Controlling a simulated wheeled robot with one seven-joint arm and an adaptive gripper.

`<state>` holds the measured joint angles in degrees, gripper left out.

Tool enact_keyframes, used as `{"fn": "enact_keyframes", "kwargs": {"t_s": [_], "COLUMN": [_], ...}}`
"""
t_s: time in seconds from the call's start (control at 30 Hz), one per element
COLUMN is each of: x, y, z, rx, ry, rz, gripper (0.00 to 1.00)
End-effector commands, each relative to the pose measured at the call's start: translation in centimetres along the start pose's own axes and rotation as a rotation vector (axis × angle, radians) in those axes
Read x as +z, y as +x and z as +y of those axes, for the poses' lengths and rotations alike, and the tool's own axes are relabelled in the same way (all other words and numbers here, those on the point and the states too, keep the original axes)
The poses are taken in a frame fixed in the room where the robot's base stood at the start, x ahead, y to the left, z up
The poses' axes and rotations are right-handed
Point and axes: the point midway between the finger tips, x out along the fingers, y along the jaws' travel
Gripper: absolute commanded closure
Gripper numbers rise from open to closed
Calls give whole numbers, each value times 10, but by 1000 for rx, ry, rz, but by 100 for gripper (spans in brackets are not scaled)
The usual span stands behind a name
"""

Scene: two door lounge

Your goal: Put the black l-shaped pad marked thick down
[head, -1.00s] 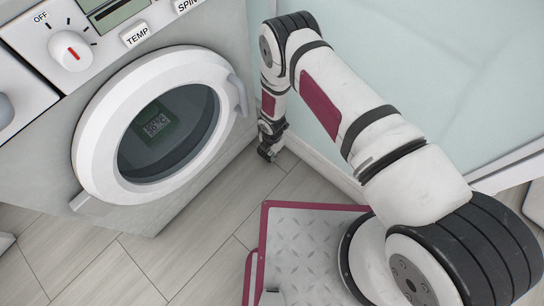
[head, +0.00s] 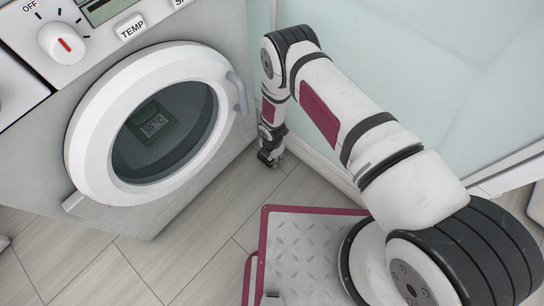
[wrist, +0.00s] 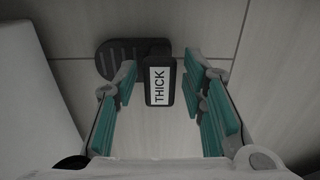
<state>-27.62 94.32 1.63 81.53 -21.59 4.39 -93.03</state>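The black L-shaped pad, with a white label reading THICK (wrist: 160,86), is on the wood-look floor in the wrist view. Its wide ribbed part (wrist: 122,56) lies to the left of and beyond the labelled part. My gripper (wrist: 162,92) is open, with its teal-lined fingers on both sides of the labelled part. A gap shows between the pad and each finger. In the head view my gripper (head: 269,158) is low beside the washing machine, close to the floor. I cannot clearly make out the pad there.
A washing machine (head: 210,200) with its round door (head: 90,150) shut stands left of my gripper. A pale glass panel (head: 430,60) with a white base strip (head: 325,168) is close on the right. Bare floor (head: 200,245) lies in front of the machine.

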Motion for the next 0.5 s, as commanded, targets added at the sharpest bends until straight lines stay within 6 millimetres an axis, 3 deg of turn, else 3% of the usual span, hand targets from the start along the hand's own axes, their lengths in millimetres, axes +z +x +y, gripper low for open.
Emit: {"fn": "enact_keyframes", "kwargs": {"t_s": [0.23, 0.5], "x": [0, 0], "y": [-13, -68], "z": [0, 1], "rx": [0, 1], "ry": [-1, -1], "rz": [0, -1], "gripper": [62, 62]}}
